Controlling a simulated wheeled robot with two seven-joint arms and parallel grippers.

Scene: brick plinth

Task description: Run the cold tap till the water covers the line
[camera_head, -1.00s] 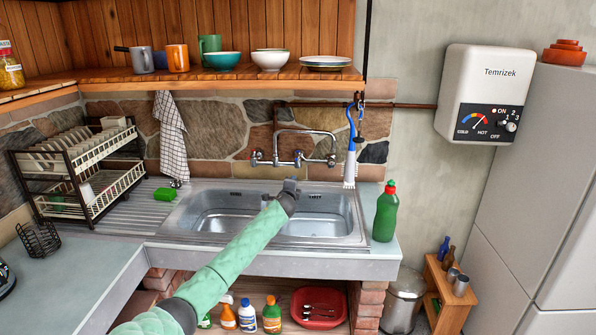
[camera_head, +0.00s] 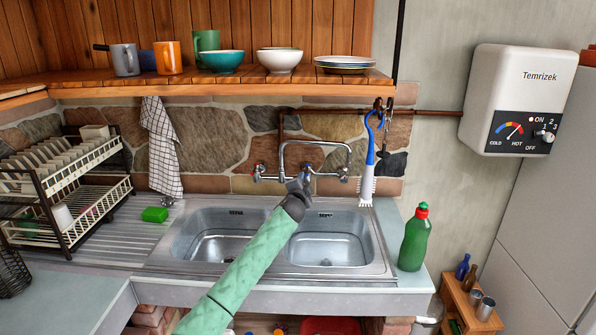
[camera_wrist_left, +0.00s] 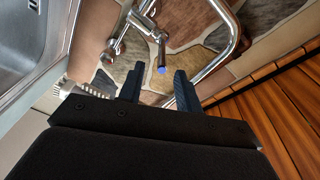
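The metal wall tap (camera_head: 315,143) has a curved spout over the sink. Its red-capped handle (camera_wrist_left: 117,44) and blue-capped handle (camera_wrist_left: 161,69) show in the left wrist view. My left gripper (camera_head: 300,183) is just in front of the blue-capped handle, partly covering it in the head view. In the left wrist view its fingers (camera_wrist_left: 158,78) are apart, with nothing between them; the blue cap appears just beyond the tips. No water stream shows. The right basin (camera_head: 340,246) of the double sink looks empty, its drain visible. I cannot see a line. My right gripper is out of view.
A green bottle (camera_head: 414,240) stands right of the sink. A blue-handled brush (camera_head: 369,165) hangs right of the spout. A wooden shelf (camera_head: 290,87) with dishes runs above. A dish rack (camera_head: 65,185) and green sponge (camera_head: 155,214) are at left.

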